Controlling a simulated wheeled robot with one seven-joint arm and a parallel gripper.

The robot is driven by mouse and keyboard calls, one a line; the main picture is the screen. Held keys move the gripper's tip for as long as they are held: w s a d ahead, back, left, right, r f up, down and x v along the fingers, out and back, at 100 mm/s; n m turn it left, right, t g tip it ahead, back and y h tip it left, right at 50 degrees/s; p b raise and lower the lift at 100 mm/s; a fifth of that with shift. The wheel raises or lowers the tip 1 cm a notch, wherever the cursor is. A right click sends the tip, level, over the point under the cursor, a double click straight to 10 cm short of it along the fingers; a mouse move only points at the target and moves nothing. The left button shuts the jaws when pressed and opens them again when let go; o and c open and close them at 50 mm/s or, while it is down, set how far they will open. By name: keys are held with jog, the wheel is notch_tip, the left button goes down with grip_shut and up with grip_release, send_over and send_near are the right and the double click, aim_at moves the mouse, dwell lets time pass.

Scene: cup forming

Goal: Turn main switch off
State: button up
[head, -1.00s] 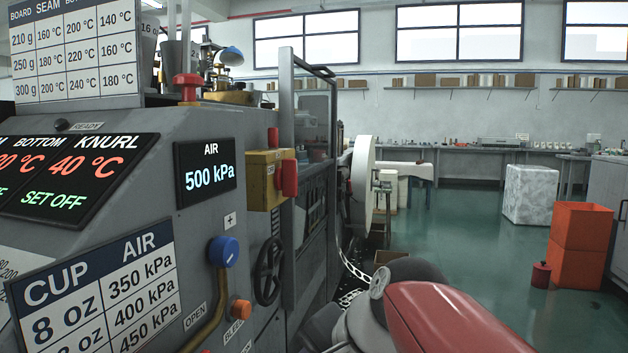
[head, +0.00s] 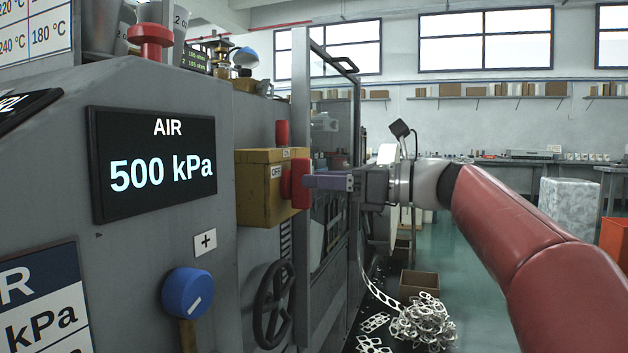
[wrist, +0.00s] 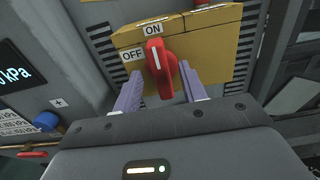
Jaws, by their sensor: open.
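The main switch is a red rotary handle (head: 299,184) on the side of a yellow box (head: 258,210). In the wrist view the red handle (wrist: 158,65) has a white line that points up to the ON label (wrist: 153,30). The OFF label (wrist: 130,62) is to its left. My gripper (head: 318,182) is level with the handle in the head view. In the wrist view its two purple fingers (wrist: 160,88) are open, one on each side of the handle's lower part. I cannot tell whether they touch it.
A grey machine panel with an air display (head: 152,165) reading 500 kPa is at left. A blue knob (head: 187,293) and a black handwheel (head: 273,305) sit below. A grey door frame (head: 301,120) stands close behind the box. Metal scrap (head: 425,320) lies on the floor.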

jog(key=shift+x, duration=1.1)
grip_shut()
